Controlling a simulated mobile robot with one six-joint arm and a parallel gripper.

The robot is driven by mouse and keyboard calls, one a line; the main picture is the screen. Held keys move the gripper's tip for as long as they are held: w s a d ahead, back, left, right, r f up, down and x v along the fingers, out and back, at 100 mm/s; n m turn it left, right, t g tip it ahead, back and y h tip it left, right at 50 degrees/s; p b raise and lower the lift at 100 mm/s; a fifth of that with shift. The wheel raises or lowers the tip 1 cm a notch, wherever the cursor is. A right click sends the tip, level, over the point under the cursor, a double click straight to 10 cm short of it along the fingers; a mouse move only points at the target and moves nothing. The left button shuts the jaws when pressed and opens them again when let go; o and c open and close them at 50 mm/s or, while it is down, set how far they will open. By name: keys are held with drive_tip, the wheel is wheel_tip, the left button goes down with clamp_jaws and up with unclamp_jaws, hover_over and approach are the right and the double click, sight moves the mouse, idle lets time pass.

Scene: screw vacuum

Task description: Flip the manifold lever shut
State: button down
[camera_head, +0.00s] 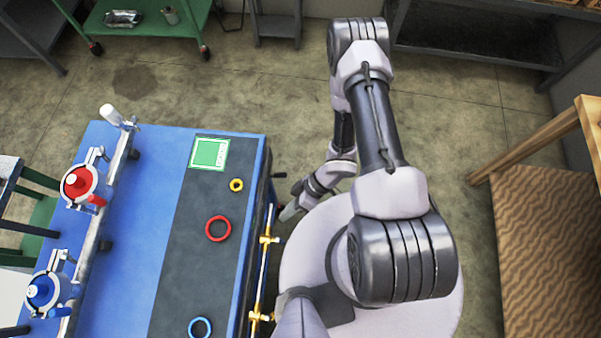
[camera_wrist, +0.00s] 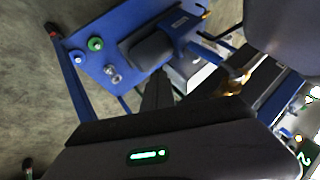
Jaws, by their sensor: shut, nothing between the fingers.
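In the head view a pipe (camera_head: 264,262) with brass fittings (camera_head: 268,240) runs along the right side of the blue bench (camera_head: 138,172). A small dark handle (camera_head: 279,175) sticks out near the bench's far right corner. I cannot tell surely whether it is the manifold lever, or how it is set. My gripper (camera_head: 291,211) hangs low beside the bench, right of the pipe, partly hidden by my arm. In the wrist view its dark fingers (camera_wrist: 157,84) are shut and empty. A brass fitting (camera_wrist: 238,82) shows to their right there. Contact with it is not visible.
The bench top carries a red clamp unit (camera_head: 79,183), a blue one (camera_head: 42,291), coloured rings (camera_head: 218,229) and a green screen (camera_head: 210,153). A green cart (camera_head: 178,20) stands behind. A wooden-topped table (camera_head: 545,255) is at right. Floor behind the bench is open.

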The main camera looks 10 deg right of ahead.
drive_tip(key=w+d, duration=0.4)
drive_tip(key=d, duration=0.3)
drive_tip(key=shift+w+d+r+p, duration=0.25)
drive_tip(key=shift+w+p, duration=0.1)
drive_tip(key=shift+p, duration=0.1)
